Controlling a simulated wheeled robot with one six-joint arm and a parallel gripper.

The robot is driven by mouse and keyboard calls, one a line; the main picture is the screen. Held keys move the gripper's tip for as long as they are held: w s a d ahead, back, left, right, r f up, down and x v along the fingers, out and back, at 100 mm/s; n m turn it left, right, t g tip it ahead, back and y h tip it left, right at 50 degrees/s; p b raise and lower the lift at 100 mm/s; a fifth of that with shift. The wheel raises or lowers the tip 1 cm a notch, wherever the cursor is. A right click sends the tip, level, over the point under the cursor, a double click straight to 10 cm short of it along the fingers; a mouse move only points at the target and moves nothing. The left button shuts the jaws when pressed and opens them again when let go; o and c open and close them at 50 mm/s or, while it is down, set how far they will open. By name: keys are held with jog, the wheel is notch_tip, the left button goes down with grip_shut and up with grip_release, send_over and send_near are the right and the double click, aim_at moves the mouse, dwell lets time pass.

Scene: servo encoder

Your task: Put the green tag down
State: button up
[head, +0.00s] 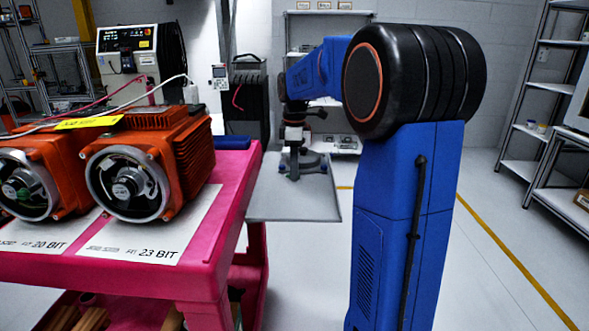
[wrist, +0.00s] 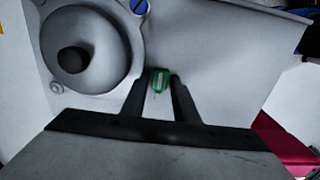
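The green tag (wrist: 159,82) shows in the wrist view between the tips of my gripper (wrist: 162,80). Both fingers sit close against its sides, so the gripper looks shut on it. The grey plate (wrist: 215,55) lies beyond the fingertips; whether the tag touches it is unclear. In the head view my gripper (head: 293,168) is low over the grey plate (head: 290,205), right of the pink cart. The tag cannot be made out there.
A round grey part with a dark knob (wrist: 73,60) sits beside the fingers. Two orange motors (head: 135,165) stand on the pink cart (head: 232,200), with a yellow tag (head: 88,122) on top. Bare plate shows in front of my gripper.

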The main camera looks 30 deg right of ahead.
jog(key=shift+r, duration=0.1)
notch_tip(320, 180, up, 12)
dwell(0.5)
